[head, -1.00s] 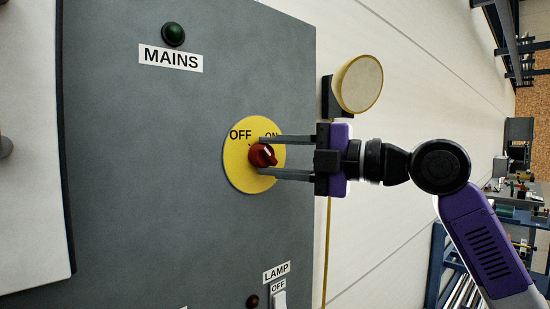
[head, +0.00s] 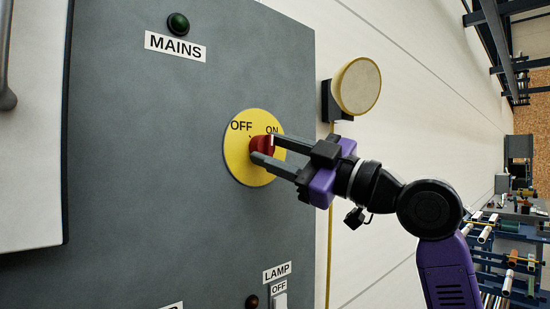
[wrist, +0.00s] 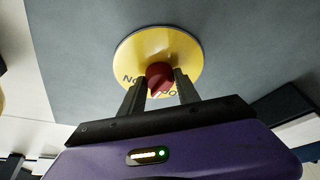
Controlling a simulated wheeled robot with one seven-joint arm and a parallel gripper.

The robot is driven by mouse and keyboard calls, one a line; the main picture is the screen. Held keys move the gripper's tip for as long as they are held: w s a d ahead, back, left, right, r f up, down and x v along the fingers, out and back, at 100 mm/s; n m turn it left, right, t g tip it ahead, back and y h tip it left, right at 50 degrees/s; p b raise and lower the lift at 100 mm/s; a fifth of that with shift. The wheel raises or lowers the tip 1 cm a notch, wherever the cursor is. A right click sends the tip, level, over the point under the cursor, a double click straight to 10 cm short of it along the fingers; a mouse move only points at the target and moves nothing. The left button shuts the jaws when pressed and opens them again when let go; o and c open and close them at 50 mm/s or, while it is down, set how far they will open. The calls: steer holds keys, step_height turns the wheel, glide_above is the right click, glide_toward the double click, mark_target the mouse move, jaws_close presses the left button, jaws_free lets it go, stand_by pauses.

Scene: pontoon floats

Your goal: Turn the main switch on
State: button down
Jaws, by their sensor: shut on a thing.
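The main switch is a red rotary knob (head: 262,146) on a round yellow plate (head: 240,165) marked OFF at left and ON at right. The plate sits on a grey panel below the MAINS label (head: 175,46). My gripper (head: 266,149) is shut on the knob, one finger on each side, and reaches in tilted from the lower right. In the wrist view the knob (wrist: 159,77) shows between both fingertips, with the yellow plate (wrist: 150,45) behind. The fingers partly hide the knob, so its exact pointing is hard to tell. The green lamp (head: 178,23) above the label looks dark.
A LAMP label (head: 277,271) and its switch (head: 280,299), marked OFF, are lower on the panel. A round cream fixture (head: 357,86) juts from the wall right of the panel, above my gripper. A white door with a handle (head: 5,60) is at the left.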

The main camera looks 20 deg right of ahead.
steer(key=m, duration=0.2)
steer(key=m+t+h, duration=0.1)
steer(key=m, duration=0.1)
steer(key=m+t+p, duration=0.1)
steer(key=m, duration=0.1)
steer(key=shift+a+f+h, duration=0.1)
steer(key=shift+a+h, duration=0.15)
steer(key=shift+h, duration=0.15)
steer(key=shift+s+m+t+h+p, duration=0.1)
steer(key=shift+m+t+h+p, duration=0.35)
steer(key=shift+m, duration=0.9)
steer(key=shift+m+t+h+p, duration=0.15)
steer(key=shift+m+h+p, duration=0.35)
steer(key=shift+m+h, duration=0.6)
steer(key=shift+f+m, duration=0.1)
steer(key=shift+m, duration=0.45)
steer(key=c, duration=0.9)
jaws_free()
